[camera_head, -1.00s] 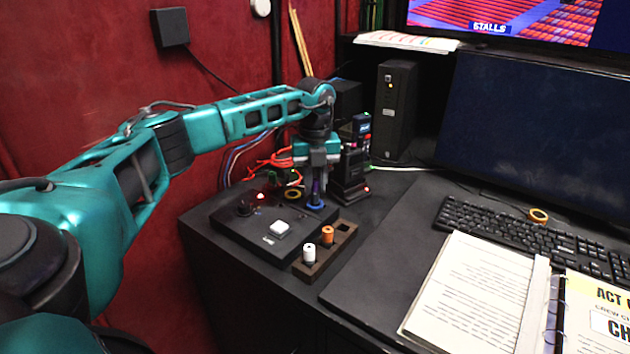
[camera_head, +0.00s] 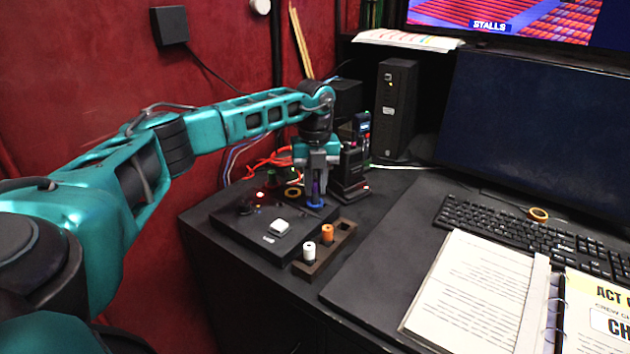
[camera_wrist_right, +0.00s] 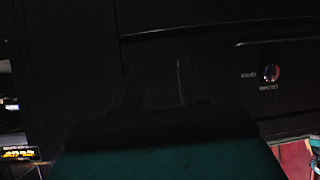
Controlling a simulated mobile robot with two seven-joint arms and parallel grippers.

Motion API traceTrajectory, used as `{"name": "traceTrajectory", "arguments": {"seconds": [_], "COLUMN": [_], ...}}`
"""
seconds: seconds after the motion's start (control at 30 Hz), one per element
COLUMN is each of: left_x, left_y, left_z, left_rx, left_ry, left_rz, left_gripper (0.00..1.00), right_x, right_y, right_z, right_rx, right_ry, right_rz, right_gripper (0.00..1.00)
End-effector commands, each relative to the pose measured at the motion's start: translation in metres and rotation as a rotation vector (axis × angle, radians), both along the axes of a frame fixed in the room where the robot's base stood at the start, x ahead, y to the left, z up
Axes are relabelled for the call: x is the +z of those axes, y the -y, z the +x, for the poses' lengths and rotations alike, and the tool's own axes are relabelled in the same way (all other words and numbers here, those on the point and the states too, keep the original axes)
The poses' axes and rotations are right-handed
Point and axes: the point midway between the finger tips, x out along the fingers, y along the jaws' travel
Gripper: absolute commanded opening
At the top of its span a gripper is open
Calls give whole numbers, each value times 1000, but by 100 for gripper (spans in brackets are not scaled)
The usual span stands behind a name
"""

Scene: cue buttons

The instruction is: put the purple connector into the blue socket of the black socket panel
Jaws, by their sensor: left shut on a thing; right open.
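The black socket panel (camera_head: 248,241) lies on the desk's left part. The purple connector (camera_head: 316,188) is upright between the fingers of my left gripper (camera_head: 316,182), which is shut on it. Its lower end meets the blue socket (camera_head: 316,204) at the panel's far right corner; how deep it sits I cannot tell. My right gripper (camera_wrist_right: 155,85) shows dimly in the right wrist view, open and empty, facing a dark surface. It is not in the head view.
A dark wooden holder (camera_head: 343,243) with a white connector (camera_head: 309,251) and an orange connector (camera_head: 327,233) stands right of the panel. A black radio-like device (camera_head: 352,170) stands close behind my left gripper. A keyboard (camera_head: 530,238) and an open binder (camera_head: 470,295) fill the right side.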

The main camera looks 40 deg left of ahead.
Motion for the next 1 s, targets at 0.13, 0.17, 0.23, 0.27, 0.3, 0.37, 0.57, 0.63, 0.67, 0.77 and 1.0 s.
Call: {"name": "traceTrajectory", "arguments": {"seconds": [0.13,0.17,0.23,0.27,0.3,0.37,0.57,0.63,0.67,0.77,1.0], "left_x": [-4,-4,-5,-6,-6,-6,-6,-6,-6,-6,-11], "left_y": [0,0,0,0,0,0,0,0,0,0,0], "left_z": [0,0,0,0,0,0,0,0,0,0,0], "left_rx": [0,0,0,0,0,0,0,0,0,0,0], "left_ry": [0,0,0,1,1,1,1,1,1,1,0], "left_rz": [0,0,0,-1,-1,-1,-1,-1,-1,-1,0], "left_gripper": [0,0,0,0,0,0,0,0,0,0,0], "right_x": [0,0,0,0,0,0,0,0,0,-1,-1], "right_y": [0,0,0,0,0,0,0,0,0,0,0], "right_z": [0,0,0,0,0,0,0,0,0,0,0], "right_rx": [0,0,0,0,0,0,0,0,0,0,0], "right_ry": [0,0,0,0,0,0,0,0,1,1,1], "right_rz": [0,0,0,0,0,0,0,0,0,0,0], "right_gripper": [43,43,43,43,43,43,43,43,43,43,43]}}
